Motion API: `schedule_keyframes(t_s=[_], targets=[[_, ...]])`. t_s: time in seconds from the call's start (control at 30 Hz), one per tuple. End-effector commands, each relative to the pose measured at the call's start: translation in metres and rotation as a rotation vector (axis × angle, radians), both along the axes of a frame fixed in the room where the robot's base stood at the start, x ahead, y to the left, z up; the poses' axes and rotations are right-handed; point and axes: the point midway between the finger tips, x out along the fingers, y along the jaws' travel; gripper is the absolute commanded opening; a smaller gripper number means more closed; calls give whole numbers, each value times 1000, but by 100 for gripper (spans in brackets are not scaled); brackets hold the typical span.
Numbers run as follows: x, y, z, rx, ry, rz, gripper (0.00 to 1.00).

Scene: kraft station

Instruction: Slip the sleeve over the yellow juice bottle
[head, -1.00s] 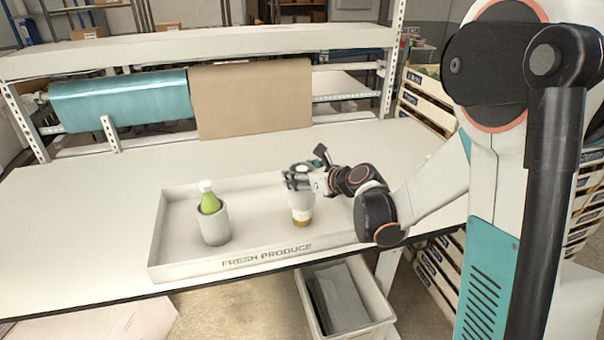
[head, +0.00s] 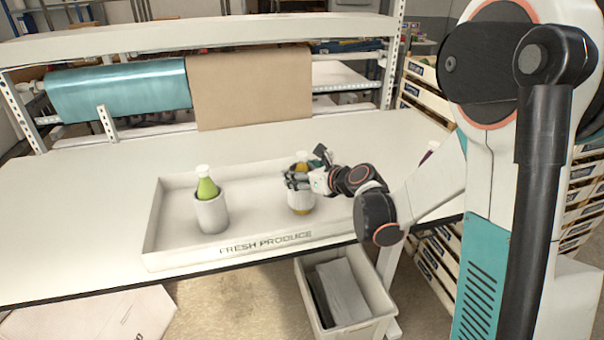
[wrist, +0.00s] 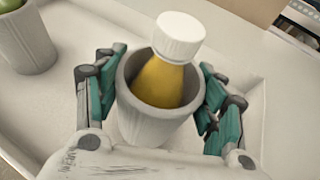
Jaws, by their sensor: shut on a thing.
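The yellow juice bottle (wrist: 160,85) stands in the tray, its white cap (wrist: 178,37) and yellow shoulder sticking out above the pale grey sleeve (wrist: 140,124). The sleeve is around the bottle. In the head view, a little yellow of the bottle (head: 301,211) shows below the sleeve (head: 300,199), so the sleeve's lower edge sits above the tray floor. My gripper (head: 297,181) is shut on the sleeve, with its teal-lined fingers on both sides of it in the wrist view (wrist: 155,98). The bottle's base is hard to make out.
A green bottle (head: 207,188) in its own sleeve (head: 211,215) stands to the left in the white FRESH PRODUCE tray (head: 180,258). The tray floor between the two is clear. A bin (head: 345,305) is below the table edge, and crates (head: 420,78) are at right.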

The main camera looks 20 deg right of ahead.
Motion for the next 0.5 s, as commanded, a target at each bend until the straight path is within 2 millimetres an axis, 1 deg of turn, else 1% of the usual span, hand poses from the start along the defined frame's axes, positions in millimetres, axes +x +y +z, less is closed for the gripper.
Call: schedule_keyframes(t_s=[0.2,0.23,0.27,0.3,0.5], targets=[[0,0,0,0,0,0,57],[0,0,0,0,0,0,71],[0,0,0,0,0,0,78],[0,0,0,0,0,0,87],[0,0,0,0,0,0,88]])
